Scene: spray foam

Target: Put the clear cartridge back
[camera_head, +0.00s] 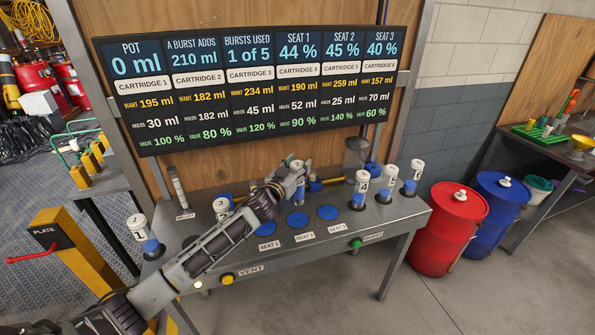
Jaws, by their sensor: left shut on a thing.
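My left gripper (297,174) is shut on a white-capped cartridge (296,163) above the back middle of the bench; its number looks like 2, and my gripper hides much of its body. Cartridge 3 (221,207) stands behind my left arm, left of the seats. Cartridge 1 (136,223) stands at the bench's left end. Cartridges 4 (362,180), 5 (389,174) and 6 (416,168) stand at the right. The blue discs of seat 1 (266,229), seat 2 (297,219) and seat 3 (328,212) show no cartridge on them. My right gripper is out of view.
A screen (260,80) above the bench shows pot 0 ml and bursts used 1 of 5. A clear vessel (356,152) stands at the back. A yellow vent button (227,280) and green burst button (356,243) are on the front edge. A mallet (178,184) is at back left.

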